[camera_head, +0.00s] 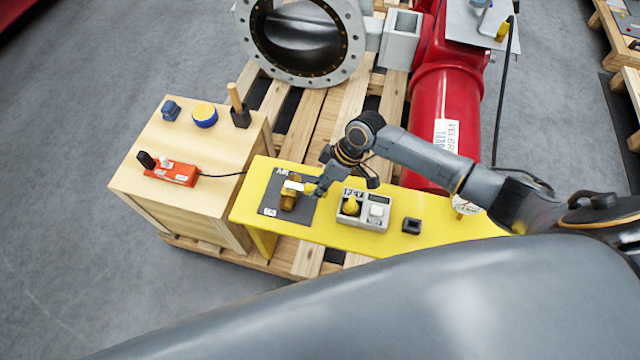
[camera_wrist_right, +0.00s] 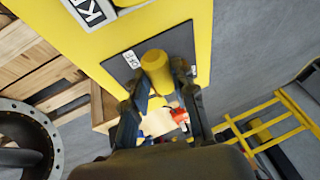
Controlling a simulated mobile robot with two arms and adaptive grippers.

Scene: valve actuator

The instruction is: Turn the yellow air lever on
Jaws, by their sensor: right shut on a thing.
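The air valve (camera_head: 289,198) is a brass body on a dark plate on the yellow bench, beside a label that reads like "AIR". Its lever points to the right in the head view, with a yellow end (camera_head: 309,188). My right gripper (camera_head: 314,190) is at that end. In the right wrist view the yellow lever grip (camera_wrist_right: 157,70) sits between the two fingers of my right gripper (camera_wrist_right: 157,95), which are shut on it. The fingers partly hide the valve body there. My left gripper is not in view.
A grey key box (camera_head: 375,213) with a yellow knob stands on the yellow bench (camera_head: 455,222) right of the valve. A small black block (camera_head: 412,226) lies farther right. A wooden crate (camera_head: 190,130) with an orange power strip (camera_head: 172,174) stands left. A red actuator (camera_head: 445,95) is behind.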

